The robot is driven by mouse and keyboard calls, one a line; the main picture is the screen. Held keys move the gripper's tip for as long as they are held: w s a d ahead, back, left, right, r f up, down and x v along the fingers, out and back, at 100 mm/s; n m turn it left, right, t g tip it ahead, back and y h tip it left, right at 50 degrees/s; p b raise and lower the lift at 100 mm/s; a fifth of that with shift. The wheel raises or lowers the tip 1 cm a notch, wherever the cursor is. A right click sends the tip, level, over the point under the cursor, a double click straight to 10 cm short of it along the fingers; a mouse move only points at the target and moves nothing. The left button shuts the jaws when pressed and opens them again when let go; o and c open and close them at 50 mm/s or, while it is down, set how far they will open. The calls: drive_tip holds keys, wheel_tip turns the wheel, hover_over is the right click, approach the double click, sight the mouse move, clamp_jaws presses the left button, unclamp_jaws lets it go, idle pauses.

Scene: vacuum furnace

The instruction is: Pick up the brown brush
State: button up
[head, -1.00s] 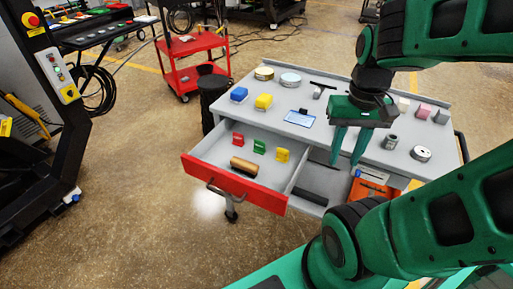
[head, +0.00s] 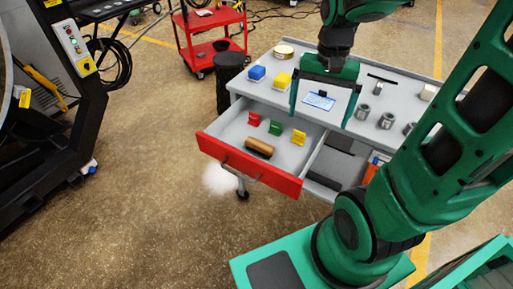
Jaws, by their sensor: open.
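The brown brush (head: 260,146) lies in the open red-fronted drawer (head: 249,164), close to the drawer's front wall. Its top is brown wood and a dark lower part shows beneath it. My gripper (head: 321,122) is above the grey cart top and the drawer's back edge, up and to the right of the brush. Its two green fingers are spread wide, pointing down, with nothing held between them. The brush is in full view and the gripper is not touching it.
Red (head: 253,118), green (head: 276,128) and yellow (head: 299,137) clips stand behind the brush. Blue (head: 257,72) and yellow (head: 284,80) blocks, a tape roll (head: 284,52) and grey metal cylinders (head: 362,112) are on the cart top. A second drawer section (head: 338,165) lies to the right.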

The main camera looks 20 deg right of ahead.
drive_tip(key=m+y, duration=0.1)
drive_tip(key=m, duration=0.1)
approach(260, 143)
wheel_tip(260, 143, down, 4)
drive_tip(key=shift+w+r+g, duration=0.1)
drive_tip(key=shift+w+g, duration=0.1)
drive_tip(key=shift+g, duration=0.1)
drive_tip(key=shift+s+a+f, duration=0.1)
drive_tip(key=shift+a+f, duration=0.1)
drive_tip(key=shift+f, duration=0.85)
drive_tip(key=shift+s+a+f, duration=0.15)
drive_tip(key=shift+a+f, duration=0.05)
drive_tip(key=shift+f, duration=0.9)
drive_tip(key=shift+s+a+f, duration=0.1)
drive_tip(key=shift+a+f, duration=0.05)
drive_tip(key=shift+f, duration=0.9)
drive_tip(key=c, duration=1.2)
drive_tip(key=shift+r, duration=0.2)
